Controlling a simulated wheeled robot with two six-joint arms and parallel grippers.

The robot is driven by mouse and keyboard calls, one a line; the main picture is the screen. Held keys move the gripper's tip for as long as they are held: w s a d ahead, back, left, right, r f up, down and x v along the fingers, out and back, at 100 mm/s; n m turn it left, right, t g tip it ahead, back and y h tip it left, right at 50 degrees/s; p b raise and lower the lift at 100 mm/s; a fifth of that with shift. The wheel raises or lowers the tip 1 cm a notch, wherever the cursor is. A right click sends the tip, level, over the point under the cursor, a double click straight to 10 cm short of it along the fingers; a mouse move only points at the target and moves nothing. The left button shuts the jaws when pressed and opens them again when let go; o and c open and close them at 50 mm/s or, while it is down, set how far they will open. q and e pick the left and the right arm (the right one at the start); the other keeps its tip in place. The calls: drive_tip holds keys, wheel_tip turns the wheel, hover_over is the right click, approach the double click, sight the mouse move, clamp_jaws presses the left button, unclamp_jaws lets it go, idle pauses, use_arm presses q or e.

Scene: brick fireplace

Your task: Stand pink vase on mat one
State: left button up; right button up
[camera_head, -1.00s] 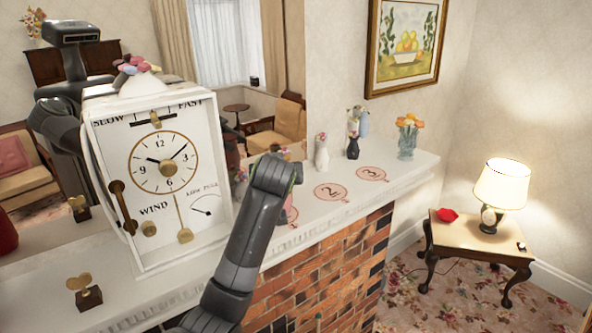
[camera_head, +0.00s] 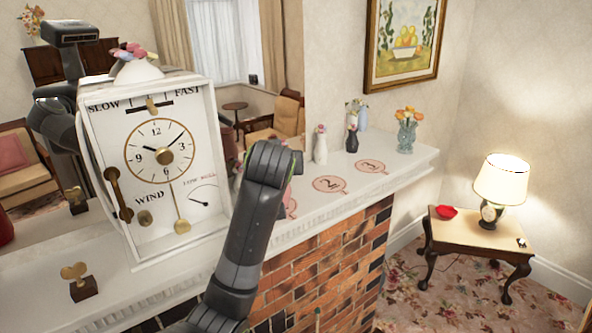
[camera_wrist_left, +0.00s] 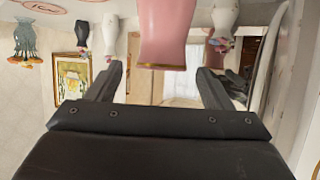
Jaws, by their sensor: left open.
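The pink vase (camera_wrist_left: 165,35) fills the top middle of the left wrist view, which shows the room upside down. My left gripper (camera_wrist_left: 160,72) is open, its two fingers pointing at the vase with a finger to either side in the picture. I cannot tell how far the vase is between them. In the head view my arm covers this gripper and most of the vase. Mat one is mostly hidden there too; a pink edge (camera_head: 291,207) shows beside the arm. My right gripper is not in view.
Mat two (camera_head: 329,184) and mat three (camera_head: 372,166) lie bare on the mantel. Behind them stand a white vase (camera_head: 320,149), a dark vase (camera_head: 352,141) and a glass vase of orange flowers (camera_head: 406,135). A large white clock (camera_head: 160,165) stands left of my arm.

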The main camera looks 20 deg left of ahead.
use_arm(q)
drive_tip(key=b+v, duration=0.2)
drive_tip(key=v, duration=0.5)
drive_tip(key=shift+s+b, duration=0.3)
drive_tip(key=shift+s, duration=0.1)
drive_tip(key=shift+r, duration=0.1)
drive_tip(key=shift+d, duration=0.1)
